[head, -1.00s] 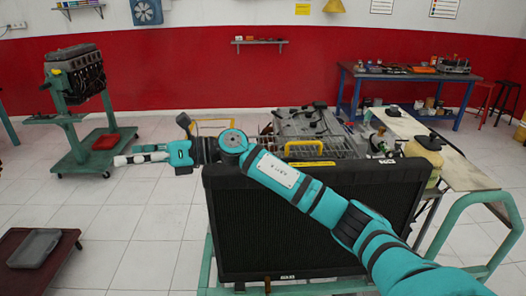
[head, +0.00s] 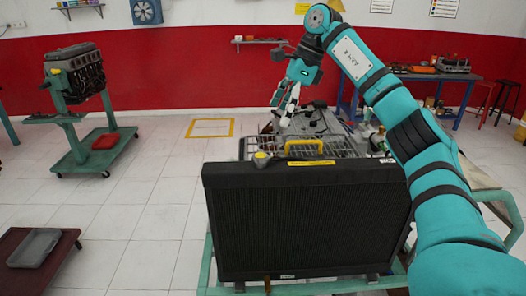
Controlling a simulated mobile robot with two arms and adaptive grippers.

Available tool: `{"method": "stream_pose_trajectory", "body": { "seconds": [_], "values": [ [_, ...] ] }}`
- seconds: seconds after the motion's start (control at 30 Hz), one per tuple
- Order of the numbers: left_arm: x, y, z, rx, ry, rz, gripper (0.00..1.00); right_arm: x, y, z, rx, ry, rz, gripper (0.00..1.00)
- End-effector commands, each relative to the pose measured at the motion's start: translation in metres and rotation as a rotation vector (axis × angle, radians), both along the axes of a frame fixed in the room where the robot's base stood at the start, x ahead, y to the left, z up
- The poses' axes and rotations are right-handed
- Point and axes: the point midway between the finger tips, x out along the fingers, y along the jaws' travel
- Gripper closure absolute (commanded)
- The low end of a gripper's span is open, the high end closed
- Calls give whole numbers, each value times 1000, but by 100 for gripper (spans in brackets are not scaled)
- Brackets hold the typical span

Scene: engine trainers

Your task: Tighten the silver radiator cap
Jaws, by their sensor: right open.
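The black radiator (head: 305,225) stands upright in a green frame in the middle front. A small grey and yellow piece (head: 262,158) sits on its top edge at the left; it may be the radiator cap, but it is too small to tell whether it is silver or how tight it is. My left gripper is out of view.
An engine (head: 315,122) with a yellow handle bar (head: 304,146) lies behind the radiator. A second engine on a green stand (head: 85,145) is at the left. A brown table with a grey tray (head: 35,247) is at lower left. Open tiled floor lies between.

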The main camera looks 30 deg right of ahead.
Motion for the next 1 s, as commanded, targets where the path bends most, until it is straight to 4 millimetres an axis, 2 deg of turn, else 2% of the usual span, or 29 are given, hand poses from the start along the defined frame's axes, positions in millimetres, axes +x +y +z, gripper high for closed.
{"method": "stream_pose_trajectory", "body": {
  "seconds": [0.03,0.3,0.5,0.7,1.0],
  "values": [
    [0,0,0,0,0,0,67,1,3,-12,-1,5,2,8],
    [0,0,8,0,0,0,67,13,23,-65,1,2,2,8],
    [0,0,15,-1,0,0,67,20,34,-95,2,1,1,8],
    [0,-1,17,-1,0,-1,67,24,40,-111,1,0,0,8],
    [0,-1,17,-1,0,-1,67,24,41,-114,2,-3,1,8]
  ]
}}
